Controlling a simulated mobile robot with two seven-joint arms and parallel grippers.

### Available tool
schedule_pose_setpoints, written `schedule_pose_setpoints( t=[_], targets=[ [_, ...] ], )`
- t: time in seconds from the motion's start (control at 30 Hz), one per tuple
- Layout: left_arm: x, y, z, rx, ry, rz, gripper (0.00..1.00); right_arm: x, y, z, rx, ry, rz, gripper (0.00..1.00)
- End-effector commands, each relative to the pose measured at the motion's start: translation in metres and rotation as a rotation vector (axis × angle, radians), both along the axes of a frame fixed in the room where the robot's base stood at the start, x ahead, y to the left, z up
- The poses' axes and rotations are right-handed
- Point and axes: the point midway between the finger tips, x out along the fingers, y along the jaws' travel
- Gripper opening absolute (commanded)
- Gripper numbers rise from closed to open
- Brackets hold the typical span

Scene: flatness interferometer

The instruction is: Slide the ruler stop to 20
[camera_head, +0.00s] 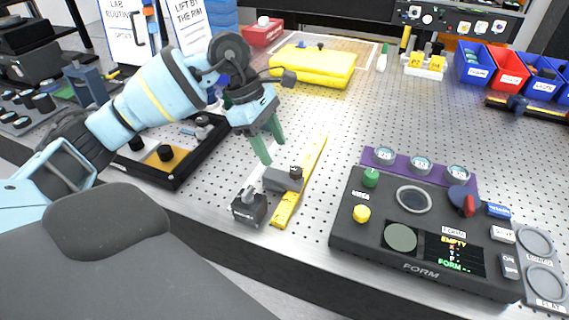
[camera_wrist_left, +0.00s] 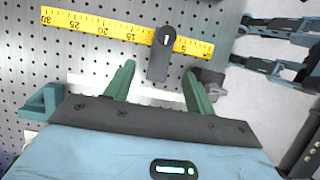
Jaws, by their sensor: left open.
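The yellow ruler (camera_head: 312,160) lies on the perforated bench; it also shows in the left wrist view (camera_wrist_left: 85,24) with its numbers upside down. The ruler stop is a grey block (camera_head: 279,181) with a dark round knob, set across the ruler near its front end. In the left wrist view the stop (camera_wrist_left: 158,66) covers the ruler at about 10, between 15 and 5. My left gripper (camera_head: 273,154) is open above the bench just behind the stop. In the left wrist view its green fingers (camera_wrist_left: 160,69) appear on either side of the stop, apart from it.
A small dark block with a lever (camera_head: 249,207) stands left of the ruler's front end. The FORM console (camera_head: 425,235) stands to the right. A black tray (camera_head: 165,175) lies to the left, a yellow case (camera_head: 313,66) behind. The bench between ruler and console is clear.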

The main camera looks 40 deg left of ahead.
Motion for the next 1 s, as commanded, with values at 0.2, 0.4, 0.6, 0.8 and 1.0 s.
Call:
schedule_pose_setpoints(
  t=[0.2, 0.4, 0.6, 0.8, 1.0],
  targets=[
    [0.001, -0.003, -0.008, 0.0, 0.002, -0.001, 0.55, -0.011, -0.002, -0.005, -0.006, 0.024, 0.004, 0.36],
    [0.003, -0.014, -0.033, -0.002, 0.002, -0.002, 0.55, -0.01, -0.003, -0.002, -0.006, 0.02, 0.004, 0.36],
    [0.005, -0.024, -0.058, -0.001, 0.001, -0.002, 0.55, -0.003, -0.002, 0.003, -0.005, 0.004, 0.004, 0.36],
    [0.006, -0.029, -0.071, -0.001, 0.0, -0.001, 0.55, 0.002, -0.002, 0.006, -0.004, -0.009, 0.003, 0.36],
    [0.007, -0.03, -0.072, -0.001, -0.001, -0.001, 0.55, 0.003, -0.002, 0.006, -0.004, -0.011, 0.001, 0.36]
  ],
)
